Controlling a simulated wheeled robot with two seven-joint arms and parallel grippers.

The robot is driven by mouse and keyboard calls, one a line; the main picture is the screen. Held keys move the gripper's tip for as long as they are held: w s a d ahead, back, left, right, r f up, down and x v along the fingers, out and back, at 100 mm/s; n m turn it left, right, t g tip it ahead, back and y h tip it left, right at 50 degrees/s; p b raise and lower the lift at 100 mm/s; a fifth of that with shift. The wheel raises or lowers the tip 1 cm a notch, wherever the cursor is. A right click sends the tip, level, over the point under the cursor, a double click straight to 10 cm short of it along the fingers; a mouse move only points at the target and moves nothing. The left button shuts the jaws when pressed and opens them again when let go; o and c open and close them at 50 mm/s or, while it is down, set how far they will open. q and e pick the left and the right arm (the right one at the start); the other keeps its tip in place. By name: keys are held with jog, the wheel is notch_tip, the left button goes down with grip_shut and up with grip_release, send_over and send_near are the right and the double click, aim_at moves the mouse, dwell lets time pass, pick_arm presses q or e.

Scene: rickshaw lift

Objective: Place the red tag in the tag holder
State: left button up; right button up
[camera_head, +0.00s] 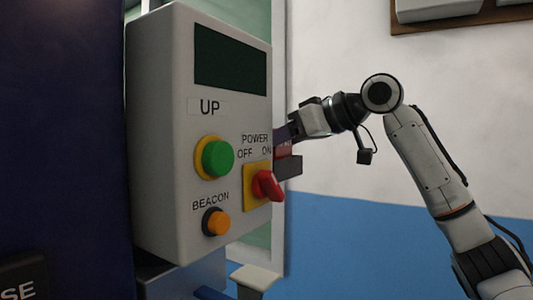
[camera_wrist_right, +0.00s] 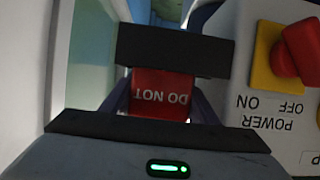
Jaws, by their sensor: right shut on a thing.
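The red tag (camera_wrist_right: 160,95) is between the two dark fingers of my right gripper (camera_wrist_right: 160,98) in the right wrist view, with "DO NOT" upside down on it. In the head view my right gripper (camera_head: 287,150) is beside the right side of the grey control box (camera_head: 160,130), shut on the tag, and a small red part of the tag (camera_head: 283,149) shows. I cannot make out the tag holder clearly; the box's right side is hidden in the head view. Bluish-purple parts flank the tag in the wrist view, and I cannot tell what they are. My left gripper is not in view.
The box front carries a green button (camera_head: 217,158), a red power switch (camera_head: 267,186) on a yellow plate and an orange beacon button (camera_head: 216,222). The switch juts out close to my right gripper. A white and blue wall (camera_head: 340,235) stands behind.

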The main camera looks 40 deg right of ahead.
jog(key=shift+f, duration=0.25)
jog(key=o, duration=1)
jog(key=shift+o, duration=0.2)
jog(key=v, duration=1.2)
jog(key=shift+r, duration=0.2)
